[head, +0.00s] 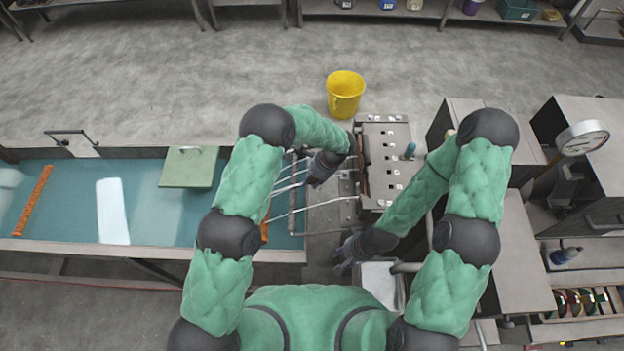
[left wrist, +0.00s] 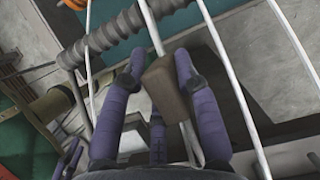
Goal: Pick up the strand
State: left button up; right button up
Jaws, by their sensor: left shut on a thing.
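Several pale strands (head: 288,187) run between the long bench and the metal machine (head: 388,160). In the left wrist view, one pale strand (left wrist: 151,24) runs down between the purple fingers of my left gripper (left wrist: 158,65). A brown block (left wrist: 165,90) sits on the strand's line between the fingers and hides part of it. My left gripper is shut on the strand; the exact contact is hard to see. In the head view my left gripper (head: 320,172) is over the gap beside the machine. My right gripper (head: 345,258) is low and nearer my body, with no strand visibly in it; its opening is unclear.
A ridged dark bar (left wrist: 120,32) crosses under the strands. The bench (head: 150,215) with its teal top carries a green board (head: 188,167) and an orange strip (head: 33,200). A yellow bucket (head: 345,95) stands behind the machine. Open floor lies behind the bench.

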pick_arm(q)
jog(key=shift+w+r, duration=0.1)
jog(key=shift+r, duration=0.7)
jog(key=shift+s+a+r+b, duration=0.1)
jog(key=shift+s+a+r, duration=0.2)
jog(key=shift+s+r, duration=2.2)
jog(key=shift+s+a+r+b, duration=0.1)
jog(key=shift+s+a+r, duration=0.15)
jog(key=shift+s+r, duration=2.25)
jog(key=shift+s+a+r+b, duration=0.1)
jog(key=shift+s+a+r, duration=0.2)
jog(key=shift+s+r, duration=2.2)
jog(key=shift+w+r, duration=0.45)
jog(key=shift+w, duration=0.1)
jog(key=shift+w+d+f+b, duration=0.4)
jog(key=shift+w+f, duration=1.05)
jog(key=shift+f, duration=0.9)
jog(key=shift+w+d+f+b, duration=0.3)
jog(key=shift+w+f+b, duration=0.2)
jog(key=shift+w+f, duration=1.45)
jog(key=shift+w+d+f+b, duration=0.4)
jog(key=shift+w+f, duration=0.6)
jog(key=shift+f, duration=1.75)
jog(key=shift+b, duration=0.4)
